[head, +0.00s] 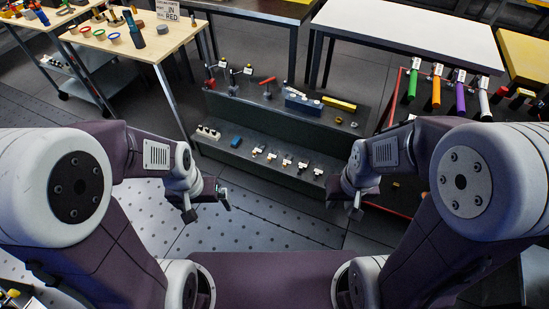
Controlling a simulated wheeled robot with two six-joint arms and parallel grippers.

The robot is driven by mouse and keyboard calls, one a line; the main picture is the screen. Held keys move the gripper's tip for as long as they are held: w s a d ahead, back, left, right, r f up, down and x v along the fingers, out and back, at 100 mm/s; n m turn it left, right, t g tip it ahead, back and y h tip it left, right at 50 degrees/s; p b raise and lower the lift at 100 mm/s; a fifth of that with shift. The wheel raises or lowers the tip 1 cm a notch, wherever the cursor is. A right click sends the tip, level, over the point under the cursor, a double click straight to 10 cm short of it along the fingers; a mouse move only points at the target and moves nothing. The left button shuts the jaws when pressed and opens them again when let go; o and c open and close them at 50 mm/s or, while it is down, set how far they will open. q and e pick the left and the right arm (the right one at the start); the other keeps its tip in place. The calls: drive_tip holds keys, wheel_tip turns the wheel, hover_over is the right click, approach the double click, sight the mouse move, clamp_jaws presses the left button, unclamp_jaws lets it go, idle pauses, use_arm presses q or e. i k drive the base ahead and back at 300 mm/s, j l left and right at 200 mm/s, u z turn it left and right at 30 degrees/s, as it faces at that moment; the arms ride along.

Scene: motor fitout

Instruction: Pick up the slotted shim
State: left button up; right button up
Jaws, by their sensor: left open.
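I cannot make out a slotted shim for certain; the small parts on the dark two-step stand (285,129) are too small to tell apart. My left gripper (207,211) is open, with its two fingers apart and nothing visible between them. It hangs over the perforated floor plates, in front of the stand and to its left. My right gripper (345,208) hangs in front of the stand's right end. Its fingers are small and partly hidden by its wrist, so its opening is unclear.
The stand's upper step holds a blue block (303,103), a yellow bar (339,104) and red-handled tools. Its lower step holds another blue block (236,142) and several small fittings. A wooden table (118,48) stands back left, a white-topped table (420,32) back right.

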sight(272, 155)
drive_tip(key=i+j+z, duration=0.3)
drive_tip(key=z, duration=0.15)
drive_tip(key=i+j+z, duration=0.25)
drive_tip(key=j+z, duration=0.2)
drive_tip(key=i+j+z, duration=0.2)
drive_tip(key=j+z, duration=0.65)
drive_tip(key=j, duration=0.2)
drive_tip(key=j+z, duration=0.45)
drive_tip(key=j, duration=0.15)
drive_tip(key=j+z, duration=0.45)
drive_tip(key=j, duration=0.15)
drive_tip(key=k+j+z, duration=0.2)
drive_tip(key=j+z, duration=0.25)
